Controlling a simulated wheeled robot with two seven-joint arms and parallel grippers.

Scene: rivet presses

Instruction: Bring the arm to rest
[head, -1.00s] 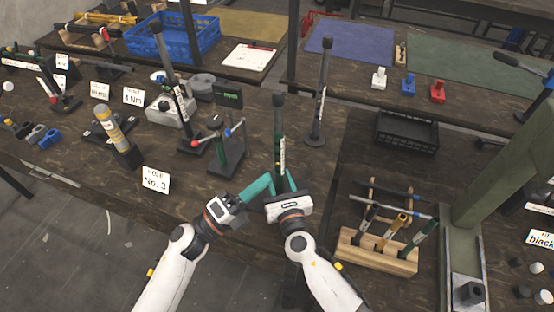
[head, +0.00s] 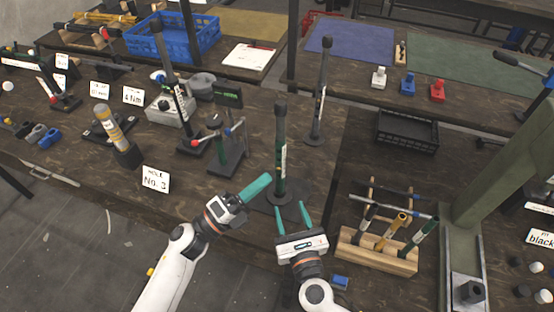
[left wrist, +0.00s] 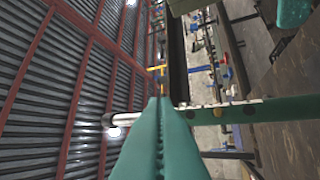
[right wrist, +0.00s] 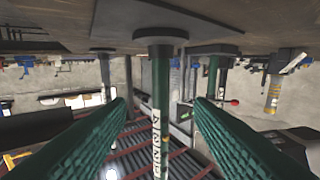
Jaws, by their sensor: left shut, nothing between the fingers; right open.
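My left gripper (head: 258,186) is shut and empty in the head view. It points up and to the right, beside the green upright tool (head: 280,160) with a black grip and a white label. In the left wrist view my left fingers (left wrist: 160,115) are pressed together. My right gripper (head: 293,215) is open just in front of the tool's base. In the right wrist view the tool's green shaft (right wrist: 161,90) stands between the spread fingers (right wrist: 160,125), apart from both, and nothing is gripped.
A wooden rack (head: 375,252) with several tools stands right of my right gripper. A blue block (head: 340,282) lies near the front edge. A second upright tool (head: 320,95) stands behind. A No. 3 card (head: 156,180) stands at left. A black tray (head: 407,132) is at right.

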